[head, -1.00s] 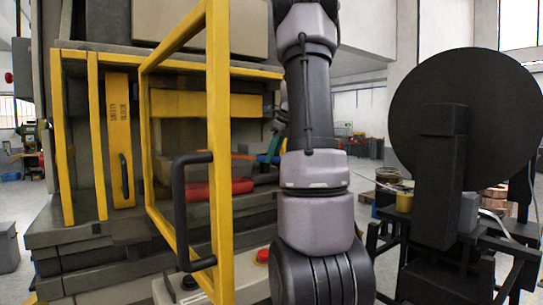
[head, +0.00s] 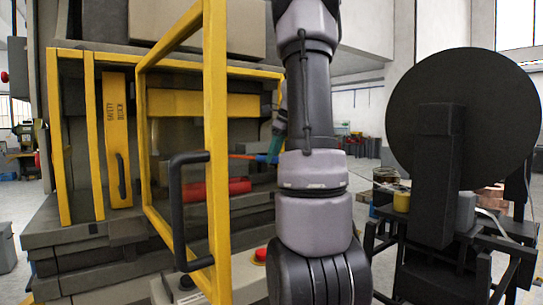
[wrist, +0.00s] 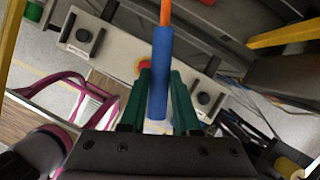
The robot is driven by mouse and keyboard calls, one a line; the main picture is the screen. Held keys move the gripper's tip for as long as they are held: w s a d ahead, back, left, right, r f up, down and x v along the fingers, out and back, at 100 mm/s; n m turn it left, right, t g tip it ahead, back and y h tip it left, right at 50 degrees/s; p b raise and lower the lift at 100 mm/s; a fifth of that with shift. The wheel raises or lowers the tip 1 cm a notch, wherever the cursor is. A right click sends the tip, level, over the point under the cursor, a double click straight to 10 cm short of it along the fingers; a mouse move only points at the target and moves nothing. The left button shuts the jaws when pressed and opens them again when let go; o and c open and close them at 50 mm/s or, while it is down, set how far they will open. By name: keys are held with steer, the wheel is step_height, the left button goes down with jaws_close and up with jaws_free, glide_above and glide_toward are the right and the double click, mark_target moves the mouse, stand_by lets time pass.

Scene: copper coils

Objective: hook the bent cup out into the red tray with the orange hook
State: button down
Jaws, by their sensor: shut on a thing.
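The orange hook has a blue handle (wrist: 160,75) and a thin orange shaft (wrist: 166,12), which runs out of the top of the wrist view. My gripper (wrist: 160,100) has green fingers shut on the blue handle. In the head view my gripper (head: 279,125) is partly behind my arm, and the orange shaft (head: 240,156) points left toward the machine opening. The hook's tip cannot be made out. The red tray (head: 215,188) lies at the machine opening, behind the yellow door frame and below the shaft. I cannot make out the bent cup in either view.
The open yellow door (head: 217,150) with its black handle (head: 180,210) stands in front of the opening. A control box with a red button (head: 260,255) sits below; the button also shows in the wrist view (wrist: 143,67). A black reel (head: 463,115) stands at right.

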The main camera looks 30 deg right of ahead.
steer(key=shift+s, duration=1.4)
steer(key=shift+w+r, duration=0.45)
steer(key=shift+r, duration=0.2)
stand_by(0.5)
steer(key=shift+r, duration=0.1)
steer(key=shift+r, duration=2.65)
steer(key=shift+s, duration=0.1)
steer(key=s, duration=2)
steer(key=shift+s+d+r, duration=0.25)
steer(key=shift+s+d, duration=0.05)
steer(key=shift+d, duration=0.15)
